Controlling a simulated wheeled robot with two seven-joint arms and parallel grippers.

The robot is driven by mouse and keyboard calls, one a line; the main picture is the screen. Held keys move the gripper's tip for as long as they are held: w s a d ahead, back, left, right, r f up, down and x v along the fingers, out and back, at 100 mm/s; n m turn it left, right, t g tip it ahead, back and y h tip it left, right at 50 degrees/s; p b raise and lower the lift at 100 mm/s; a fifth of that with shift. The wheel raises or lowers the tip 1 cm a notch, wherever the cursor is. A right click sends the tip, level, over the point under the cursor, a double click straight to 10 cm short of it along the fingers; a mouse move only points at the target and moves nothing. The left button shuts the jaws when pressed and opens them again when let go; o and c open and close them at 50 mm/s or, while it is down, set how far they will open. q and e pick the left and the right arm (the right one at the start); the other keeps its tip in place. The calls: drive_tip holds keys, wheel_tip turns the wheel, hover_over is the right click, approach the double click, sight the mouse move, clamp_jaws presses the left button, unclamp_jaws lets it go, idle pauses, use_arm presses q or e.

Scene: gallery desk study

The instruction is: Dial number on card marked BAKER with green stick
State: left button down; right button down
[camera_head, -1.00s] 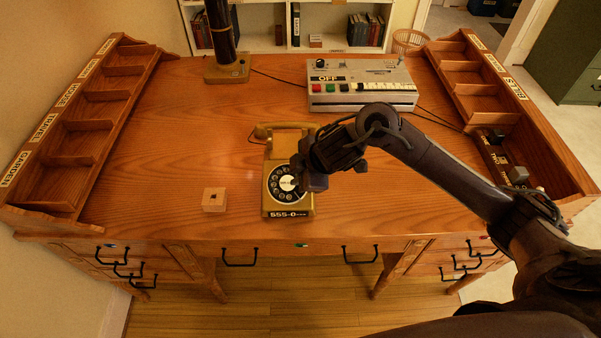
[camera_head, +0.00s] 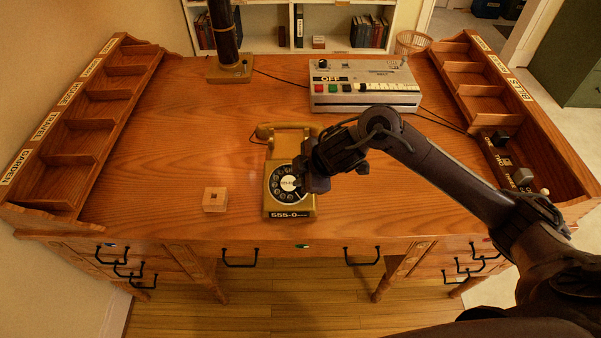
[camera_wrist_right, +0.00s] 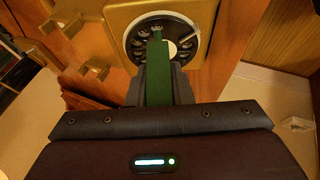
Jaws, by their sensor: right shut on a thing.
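A gold rotary telephone (camera_head: 274,207) stands on the desk, its handset across the back and "555-0" on a label at its front. Its black dial with a white centre (camera_head: 287,182) also shows in the right wrist view (camera_wrist_right: 187,49). My right gripper (camera_wrist_right: 160,85) is shut on the green stick (camera_wrist_right: 157,70), whose tip reaches over the dial's finger holes. I cannot tell whether the tip is in a hole. In the head view my right gripper (camera_head: 312,180) covers the phone's right side. No card marked BAKER can be made out. My left gripper is not in view.
A small wooden block (camera_head: 215,199) with a hole sits left of the phone. A grey console (camera_head: 364,98) with coloured buttons is behind. Labelled pigeonholes (camera_head: 76,130) line the left edge, and more (camera_head: 487,105) the right. The left-middle desktop is clear.

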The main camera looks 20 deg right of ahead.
drive_tip(key=shift+w+d+f, duration=0.1)
drive_tip(key=shift+w+f, duration=0.1)
drive_tip(key=shift+f, duration=0.3)
idle(0.6)
drive_tip(key=shift+s, duration=0.1)
drive_tip(key=shift+s+a+f, duration=0.3)
drive_tip(key=shift+s+f, duration=0.05)
drive_tip(key=shift+s, duration=0.2)
drive_tip(key=shift+s+a+f, duration=0.25)
drive_tip(key=shift+s+a, duration=0.25)
drive_tip(key=shift+a, duration=0.1)
drive_tip(key=shift+p, duration=0.3)
drive_tip(key=shift+r, duration=0.1)
